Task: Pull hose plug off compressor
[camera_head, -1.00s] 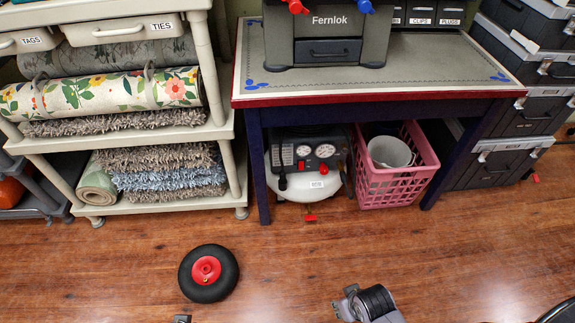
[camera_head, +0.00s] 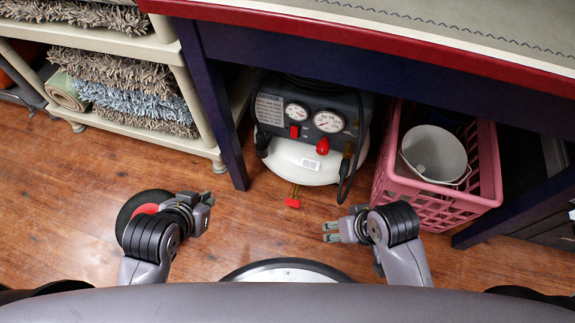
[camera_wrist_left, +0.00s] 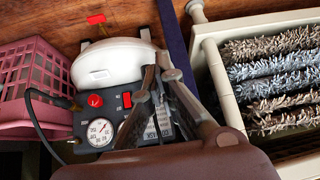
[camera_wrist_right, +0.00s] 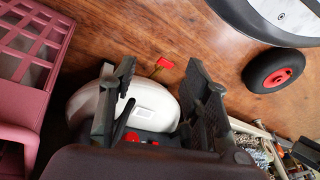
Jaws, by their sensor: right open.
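The compressor (camera_head: 312,160) stands on the floor under the table, with a white tank, a dark panel, two gauges and red knobs. A black hose (camera_head: 346,180) hangs down at its right side; the plug itself I cannot make out clearly. The compressor also shows in the left wrist view (camera_wrist_left: 103,62) and the right wrist view (camera_wrist_right: 150,103). My right gripper (camera_head: 328,232) is open and empty, in front of the compressor and below the hose. My left gripper (camera_head: 209,200) looks shut and empty, to the left in front of the compressor, near the table leg.
A pink basket (camera_head: 440,208) with a white bucket (camera_head: 434,152) stands right of the compressor. The blue table leg (camera_head: 213,110) is at its left, the red tabletop edge (camera_head: 380,52) above. A black wheel (camera_head: 130,212) lies behind my left gripper.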

